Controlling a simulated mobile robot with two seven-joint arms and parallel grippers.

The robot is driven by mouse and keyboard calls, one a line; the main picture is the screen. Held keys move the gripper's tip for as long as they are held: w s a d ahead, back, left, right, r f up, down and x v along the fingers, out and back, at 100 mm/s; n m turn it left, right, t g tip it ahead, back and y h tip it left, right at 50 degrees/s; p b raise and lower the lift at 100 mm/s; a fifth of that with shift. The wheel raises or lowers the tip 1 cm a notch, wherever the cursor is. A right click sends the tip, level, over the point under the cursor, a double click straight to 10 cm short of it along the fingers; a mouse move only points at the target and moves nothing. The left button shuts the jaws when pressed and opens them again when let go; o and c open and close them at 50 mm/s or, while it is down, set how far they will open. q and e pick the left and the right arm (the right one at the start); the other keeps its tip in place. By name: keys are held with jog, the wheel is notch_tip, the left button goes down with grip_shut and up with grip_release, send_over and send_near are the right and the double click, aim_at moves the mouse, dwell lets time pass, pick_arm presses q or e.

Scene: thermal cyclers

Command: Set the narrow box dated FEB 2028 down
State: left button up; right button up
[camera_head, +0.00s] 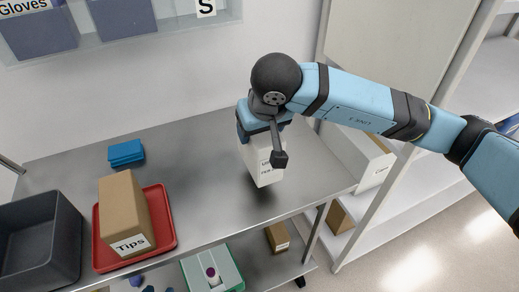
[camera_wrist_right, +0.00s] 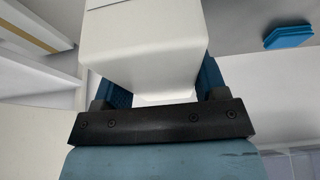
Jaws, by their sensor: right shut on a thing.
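A narrow white box (camera_head: 264,168) with small dark print on its front hangs from my right gripper (camera_head: 262,125) in the head view. The print is too small to read as a date. The gripper is shut on the box's upper part. The box is over the right part of the steel table (camera_head: 200,165), and a dark shadow lies below it, so it appears held above the top. In the right wrist view the white box (camera_wrist_right: 145,45) sits between the fingers of the right gripper (camera_wrist_right: 155,85). My left gripper is not in view.
On the table stand a blue flat stack (camera_head: 126,153), a red tray (camera_head: 168,215) holding a brown Tips box (camera_head: 125,205), and a grey bin (camera_head: 45,235). A white shelf rack (camera_head: 400,200) stands right. The table's middle is clear.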

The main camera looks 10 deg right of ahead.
notch_tip(320, 180, down, 4)
jog(key=shift+b, duration=0.7)
jog(key=shift+f, duration=0.3)
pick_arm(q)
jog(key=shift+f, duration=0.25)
pick_arm(e)
jog(key=shift+f+b, duration=0.2)
jog(key=shift+b, duration=0.1)
jog(key=o, duration=1.4)
jog(key=shift+c, duration=0.2)
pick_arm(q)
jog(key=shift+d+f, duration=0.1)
pick_arm(e)
jog(key=shift+r, duration=0.1)
